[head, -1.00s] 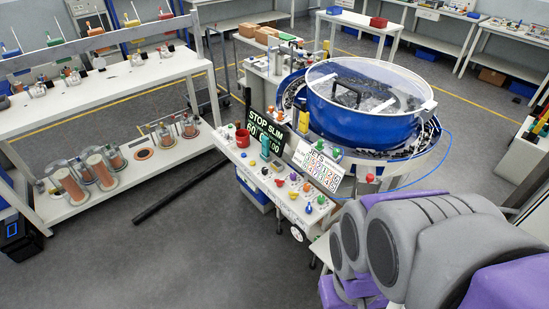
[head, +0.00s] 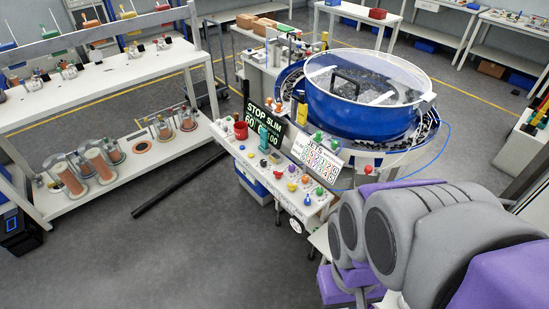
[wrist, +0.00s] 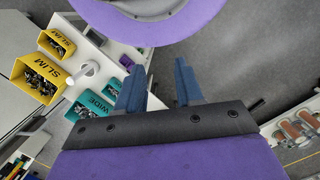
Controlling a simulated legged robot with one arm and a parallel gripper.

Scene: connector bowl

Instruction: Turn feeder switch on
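The feeder is a blue bowl (head: 355,120) with a clear lid and dark contents, standing on a round base in the head view. In front of it is a white control panel (head: 268,172) with several small coloured knobs and buttons. I cannot tell which one is the feeder switch. Signs reading STOP SLIM (head: 266,124) and JETS (head: 318,158) stand at the panel's back edge. My gripper (wrist: 159,84) shows in the wrist view with its two blue fingers apart and nothing between them. The fingers are not visible in the head view, where my arm is at lower right.
In the wrist view, yellow SLIM bins (wrist: 38,84) and a teal WIDE bin (wrist: 92,104) hold small parts. A white shelf bench (head: 100,88) with jars stands at left in the head view. A black bar (head: 180,183) lies on the floor. The front floor is clear.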

